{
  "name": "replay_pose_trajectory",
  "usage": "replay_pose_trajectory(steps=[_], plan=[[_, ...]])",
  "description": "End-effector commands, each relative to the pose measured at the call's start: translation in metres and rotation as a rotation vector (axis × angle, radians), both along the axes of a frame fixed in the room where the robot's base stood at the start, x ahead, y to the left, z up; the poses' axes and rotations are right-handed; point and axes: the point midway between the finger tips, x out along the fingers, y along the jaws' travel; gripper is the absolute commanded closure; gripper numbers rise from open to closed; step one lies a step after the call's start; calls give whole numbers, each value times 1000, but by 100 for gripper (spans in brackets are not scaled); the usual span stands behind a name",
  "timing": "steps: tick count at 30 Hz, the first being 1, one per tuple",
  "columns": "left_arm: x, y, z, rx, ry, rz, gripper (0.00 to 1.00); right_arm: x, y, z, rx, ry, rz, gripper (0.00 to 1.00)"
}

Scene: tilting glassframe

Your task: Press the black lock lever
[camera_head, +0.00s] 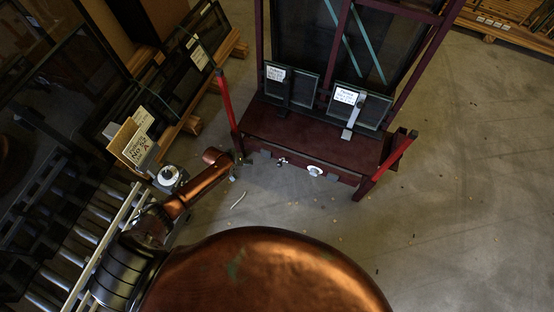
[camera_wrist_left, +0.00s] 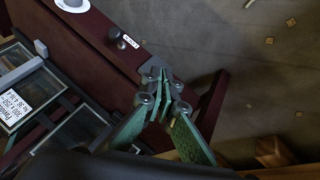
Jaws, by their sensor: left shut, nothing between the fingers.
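The dark red tilting frame (camera_head: 312,136) stands ahead of my left arm. My left gripper (camera_head: 243,160) is at its front left corner and looks small and dark there. In the left wrist view its green fingers (camera_wrist_left: 164,78) are closed together with nothing between them. A small dark grey plate (camera_wrist_left: 150,67) lies at the fingertips on the frame's edge; I cannot tell whether it is the black lock lever or whether the fingers touch it. A small knob (camera_wrist_left: 121,44) with a white label sits farther along the edge. My right gripper is out of view.
A white round dial (camera_head: 315,171) is on the frame's front beam. Red posts (camera_head: 223,98) and (camera_head: 392,157) stand at its sides. Labelled panels (camera_head: 345,98) lean on the frame. A roller conveyor (camera_head: 83,238) is at left. Floor at right is clear.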

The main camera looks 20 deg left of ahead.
Motion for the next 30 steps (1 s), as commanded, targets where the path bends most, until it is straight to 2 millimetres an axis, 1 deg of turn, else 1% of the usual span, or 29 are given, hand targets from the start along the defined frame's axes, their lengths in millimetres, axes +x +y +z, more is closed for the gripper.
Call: replay_pose_trajectory(steps=[1,3,6,9,17,21,26,30], plan=[[21,-14,12,-36,-2,-12,100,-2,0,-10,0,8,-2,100],[36,-29,31,-76,5,-20,100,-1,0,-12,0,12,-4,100],[46,-42,47,-108,12,-28,100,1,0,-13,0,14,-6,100],[49,-46,54,-119,14,-29,100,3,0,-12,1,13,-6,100],[50,-46,54,-118,12,-29,100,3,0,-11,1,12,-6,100],[51,-48,49,-118,12,-28,100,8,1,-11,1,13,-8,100],[57,-54,34,-118,14,-28,100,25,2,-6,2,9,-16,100],[64,-60,20,-118,14,-28,100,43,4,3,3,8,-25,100]])
